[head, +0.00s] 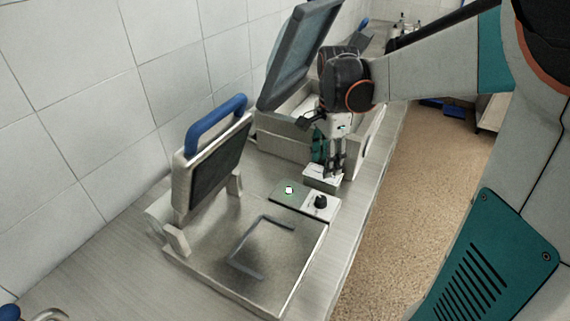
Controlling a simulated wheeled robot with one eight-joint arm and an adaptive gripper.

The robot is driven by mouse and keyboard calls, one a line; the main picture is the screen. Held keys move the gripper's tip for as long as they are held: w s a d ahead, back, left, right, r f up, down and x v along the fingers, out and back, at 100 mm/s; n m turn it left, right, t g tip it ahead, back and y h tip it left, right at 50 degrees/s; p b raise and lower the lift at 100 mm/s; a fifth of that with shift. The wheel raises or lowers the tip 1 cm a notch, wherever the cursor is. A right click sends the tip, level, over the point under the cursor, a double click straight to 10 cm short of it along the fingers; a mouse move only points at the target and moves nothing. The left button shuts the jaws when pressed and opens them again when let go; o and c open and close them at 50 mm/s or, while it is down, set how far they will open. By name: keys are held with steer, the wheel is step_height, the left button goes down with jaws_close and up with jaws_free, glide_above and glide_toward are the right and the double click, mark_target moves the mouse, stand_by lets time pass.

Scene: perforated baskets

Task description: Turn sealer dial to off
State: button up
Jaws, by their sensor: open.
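The dial (320,202) is a small black knob on a light panel at the far right corner of the near machine, which looks like the sealer (200,262). Its setting is too small to read. A dark plate (287,194) with a small white square sits left of the dial. The sealer's lid (214,163) stands raised, with a blue handle on top. My gripper (334,174) is open and points down, just beyond the dial and apart from it. Its fingertips are over or beside a small pale box (322,180); contact cannot be told.
A second machine (285,138) with a raised grey lid (300,52) stands behind my gripper. A tiled wall (80,120) bounds the counter (90,283) on the left. The tan floor (425,210) is open on the right. More equipment stands farther back.

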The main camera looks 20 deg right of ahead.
mark_target(322, 198)
step_height(322, 198, down, 14)
steer(key=b, duration=0.5)
steer(key=shift+r, duration=0.2)
steer(key=shift+c, duration=0.6)
steer(key=c, duration=1)
